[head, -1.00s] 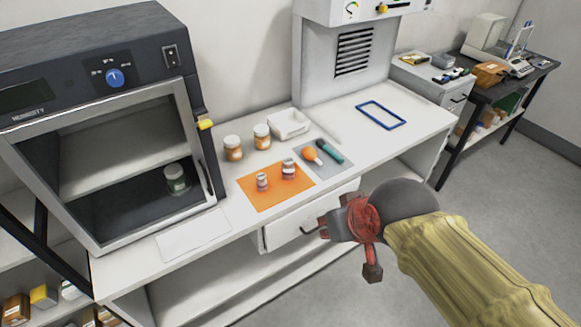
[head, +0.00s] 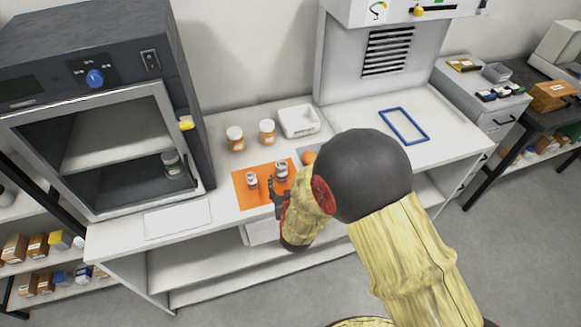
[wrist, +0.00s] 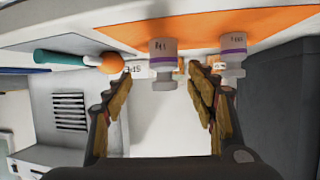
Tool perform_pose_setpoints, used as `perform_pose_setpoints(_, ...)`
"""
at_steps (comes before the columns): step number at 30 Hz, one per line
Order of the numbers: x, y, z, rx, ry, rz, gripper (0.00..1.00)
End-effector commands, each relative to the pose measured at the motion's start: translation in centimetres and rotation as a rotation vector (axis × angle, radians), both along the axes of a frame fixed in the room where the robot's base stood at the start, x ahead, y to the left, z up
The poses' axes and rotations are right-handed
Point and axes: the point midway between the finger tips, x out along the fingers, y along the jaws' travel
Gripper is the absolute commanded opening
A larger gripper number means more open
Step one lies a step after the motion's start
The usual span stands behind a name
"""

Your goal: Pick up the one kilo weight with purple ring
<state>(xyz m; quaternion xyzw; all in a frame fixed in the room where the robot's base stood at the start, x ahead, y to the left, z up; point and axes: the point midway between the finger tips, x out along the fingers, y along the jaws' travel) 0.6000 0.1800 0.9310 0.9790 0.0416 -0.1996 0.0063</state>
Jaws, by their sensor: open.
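One is the right weight (head: 281,172), which is the left weight (wrist: 163,52) in the wrist view. The other is the left weight (head: 251,180), the right one (wrist: 233,54) in the wrist view. Their markings are too small to tell which is one kilo. My gripper (head: 277,196) is open and empty at the mat's near edge. In the wrist view, my gripper (wrist: 165,77) has the weight nearer the orange bulb ahead of the gap between its fingers; one finger partly overlaps the other weight.
Two orange-brown jars (head: 236,139) and a white tray (head: 299,121) stand behind the mat. An orange bulb (head: 309,157) lies to the right, with its green-handled tool (wrist: 62,59) visible in the wrist view. The dark humidity cabinet (head: 195,110) stands left. A blue frame (head: 404,125) lies right.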

Motion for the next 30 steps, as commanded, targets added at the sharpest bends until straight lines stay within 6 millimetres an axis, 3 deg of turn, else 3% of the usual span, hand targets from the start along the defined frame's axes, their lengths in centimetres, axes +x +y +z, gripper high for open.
perform_pose_setpoints(11, 3.0, 0.5, -1.5, -0.003, -0.009, -0.002, 0.57)
perform_pose_setpoints(21, 6.8, 1.3, -3.0, -0.002, -0.008, -0.002, 0.57)
perform_pose_setpoints(30, 7.1, 1.4, -3.0, -0.003, -0.009, -0.001, 0.56)
